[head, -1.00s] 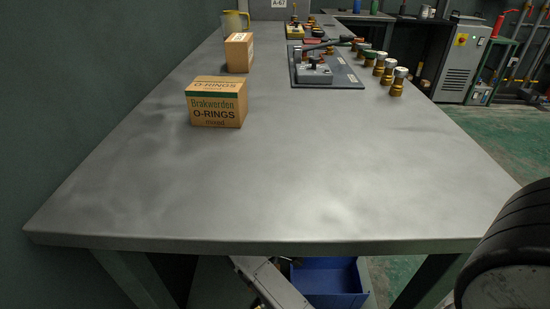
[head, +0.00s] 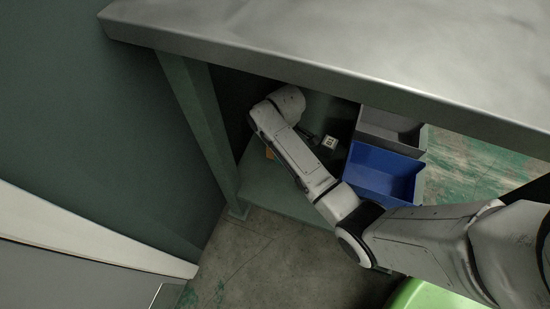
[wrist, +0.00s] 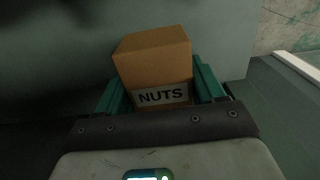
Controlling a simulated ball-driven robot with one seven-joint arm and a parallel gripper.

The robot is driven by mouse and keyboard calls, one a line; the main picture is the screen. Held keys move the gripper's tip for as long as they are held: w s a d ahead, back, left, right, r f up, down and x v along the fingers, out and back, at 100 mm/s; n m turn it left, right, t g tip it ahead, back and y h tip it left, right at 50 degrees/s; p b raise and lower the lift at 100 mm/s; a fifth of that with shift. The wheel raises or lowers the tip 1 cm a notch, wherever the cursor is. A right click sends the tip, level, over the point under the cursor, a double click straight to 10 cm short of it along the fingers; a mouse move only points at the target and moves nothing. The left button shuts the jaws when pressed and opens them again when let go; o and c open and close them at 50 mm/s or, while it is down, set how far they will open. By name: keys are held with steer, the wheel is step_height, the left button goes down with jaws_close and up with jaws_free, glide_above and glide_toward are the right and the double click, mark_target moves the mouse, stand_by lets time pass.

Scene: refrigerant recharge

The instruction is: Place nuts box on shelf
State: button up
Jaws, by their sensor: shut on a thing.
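The nuts box (wrist: 153,58) is a brown cardboard box with a white "NUTS" label. It shows in the wrist view between the teal fingers of my gripper (wrist: 158,78), which is shut on it. In the head view my arm reaches under the table, above the lower shelf (head: 275,200), and mostly hides the gripper and box. A small orange-brown patch at the arm's left edge may be the box. I cannot tell whether the box touches the shelf.
The metal table top (head: 330,45) overhangs my arm. A green table leg (head: 203,130) stands left. A blue bin (head: 383,172) and a grey bin (head: 390,130) are right of my arm. A small white tag (head: 329,142) shows beside the arm.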

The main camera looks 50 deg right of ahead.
steer(key=w+f+b, duration=0.1)
steer(key=f, duration=0.1)
steer(key=w+a+f+b, duration=0.1)
steer(key=w, duration=0.1)
steer(key=shift+f, duration=0.35)
steer(key=shift+w+f+b, duration=0.1)
steer(key=shift+f+b, duration=0.75)
steer(key=shift+f, duration=0.7)
steer(key=shift+f, duration=0.1)
steer(key=o, duration=1.2)
